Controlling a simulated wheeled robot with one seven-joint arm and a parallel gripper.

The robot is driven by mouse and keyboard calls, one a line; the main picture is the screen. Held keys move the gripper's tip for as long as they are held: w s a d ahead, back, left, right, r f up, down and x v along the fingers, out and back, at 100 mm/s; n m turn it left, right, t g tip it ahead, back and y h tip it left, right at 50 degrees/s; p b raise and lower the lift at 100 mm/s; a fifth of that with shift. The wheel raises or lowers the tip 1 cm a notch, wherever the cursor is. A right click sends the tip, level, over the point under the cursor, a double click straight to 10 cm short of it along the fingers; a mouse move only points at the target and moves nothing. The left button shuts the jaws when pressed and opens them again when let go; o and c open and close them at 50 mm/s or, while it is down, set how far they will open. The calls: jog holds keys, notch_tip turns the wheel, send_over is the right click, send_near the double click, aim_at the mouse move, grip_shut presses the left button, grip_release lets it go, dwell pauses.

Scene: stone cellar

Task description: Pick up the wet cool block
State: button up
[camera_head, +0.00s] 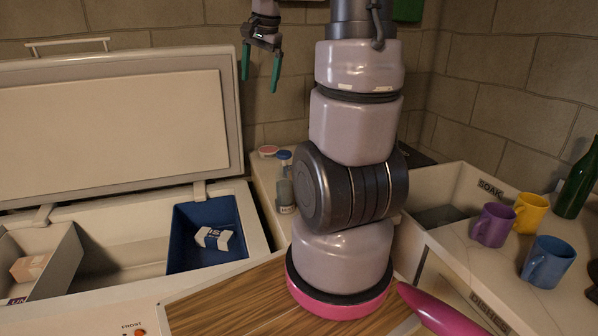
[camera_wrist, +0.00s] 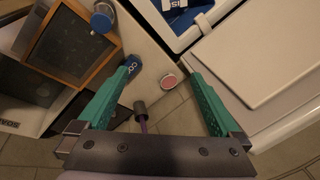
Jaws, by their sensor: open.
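A white block with dark blue markings (camera_head: 213,238) lies tilted in the blue compartment (camera_head: 178,236) of the open chest freezer. Part of it shows at the top edge of the wrist view (camera_wrist: 174,5). I cannot tell from its surface whether it is wet. My gripper (camera_head: 261,68) is raised high near the back wall, well apart from the block. Its two green fingers are spread with nothing between them; in the wrist view the open gripper (camera_wrist: 163,71) hangs over a counter edge.
The freezer lid (camera_head: 110,125) stands open. A pale box (camera_head: 30,267) lies in the left compartment. A blue-lidded jar (camera_wrist: 102,18) and a red-topped item (camera_wrist: 169,81) stand on the narrow counter. Purple (camera_head: 493,225), yellow and blue mugs and a green bottle (camera_head: 578,182) stand at right.

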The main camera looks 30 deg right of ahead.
jog(key=w+d+f+m+g, duration=0.1)
jog(key=w+d+f+m, duration=0.1)
jog(key=d+f, duration=0.4)
jog(key=w+d+f+m+g, duration=0.1)
jog(key=w+d+f+m, duration=0.2)
jog(key=f, duration=1)
jog(key=w+d+f+m+g, duration=0.1)
jog(key=w+d+f+m, duration=0.2)
jog(key=d+f, duration=0.6)
jog(key=shift+w+d+f+g, duration=0.2)
jog(key=shift+w+f, duration=0.05)
jog(key=shift+w, duration=0.2)
jog(key=shift+w+d+f+g, duration=0.2)
jog(key=shift+w, duration=0.25)
jog(key=shift+w+f, duration=0.15)
jog(key=shift+f, duration=2.9)
jog(key=c, duration=1.5)
